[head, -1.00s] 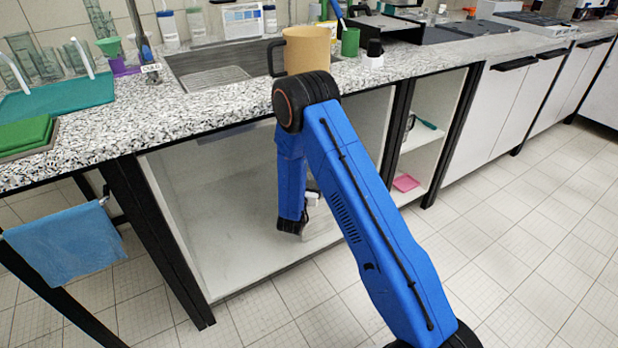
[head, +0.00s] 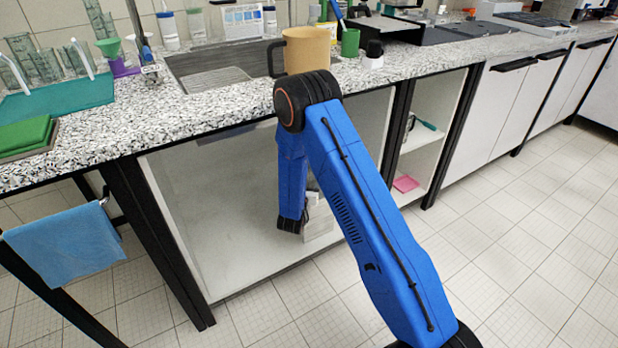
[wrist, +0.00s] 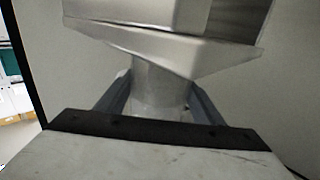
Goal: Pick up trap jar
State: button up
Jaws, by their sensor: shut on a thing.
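My gripper (wrist: 162,108) is inside the open cabinet under the sink. In the wrist view its two fingers stand on either side of a pale grey, round-sided piece, which I take to be the trap jar (wrist: 160,88), and are shut on it. A wider, slanted grey metal-like part shows just above the jar; I cannot tell whether they are joined. The jar's lower part is hidden behind the gripper body. In the head view my blue arm hides most of the gripper, and the jar cannot be made out clearly.
The speckled counter (head: 120,135) with the sink (head: 205,80) lies above the cabinet. A tan mug (head: 308,50) stands on the counter edge above my arm. A blue towel (head: 68,245) hangs at the left. A pink item (head: 405,183) lies on the right shelf.

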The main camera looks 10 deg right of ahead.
jog(key=shift+r, duration=0.55)
jog(key=v, duration=1.7)
jog(key=shift+s+a, duration=0.15)
jog(key=shift+s, duration=0.25)
